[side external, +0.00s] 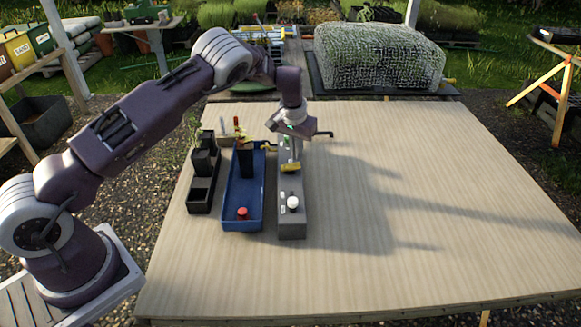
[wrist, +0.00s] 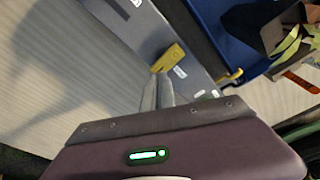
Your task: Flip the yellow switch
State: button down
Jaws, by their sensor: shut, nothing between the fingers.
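The yellow switch (wrist: 168,57) sits on the long grey panel (wrist: 148,42), with a small white label beside it in the wrist view. In the side view the yellow switch (side external: 290,168) shows partway along the grey panel (side external: 293,225), just below my gripper. My gripper (wrist: 158,82) is shut and empty, its fingertips at the near end of the yellow switch. I cannot tell whether they touch it. In the side view my gripper (side external: 292,150) hangs over the panel, and its fingertips are hard to make out.
A white knob (side external: 292,203) stands on the near part of the panel. To its left, a blue tray (side external: 241,225) holds a red-topped item (side external: 242,212) and a dark pot. Black plant pots (side external: 200,195) stand further left. The wooden table (side external: 430,200) is clear on the right.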

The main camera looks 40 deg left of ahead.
jog(key=shift+f, duration=1.05)
dwell(0.7)
jog(key=shift+r, duration=3.5)
notch_tip(320, 180, up, 16)
jog(key=r+t+h, duration=0.1)
send_over(296, 165)
jog(key=s+d, duration=0.3)
jog(key=s, duration=0.5)
jog(key=s+d+r+t+h, duration=0.1)
jog(key=s+d+r, duration=0.1)
jog(key=s+r, duration=0.3)
jog(key=s+d+r, duration=0.2)
jog(key=s+r, duration=0.1)
jog(key=s, duration=0.4)
jog(key=s+d+f+m+t+y, duration=0.1)
jog(key=s+d+f+m, duration=0.1)
jog(key=s, duration=2)
jog(key=shift+m+t+y, duration=0.3)
jog(key=shift+m+t, duration=0.1)
jog(key=shift+m, duration=0.1)
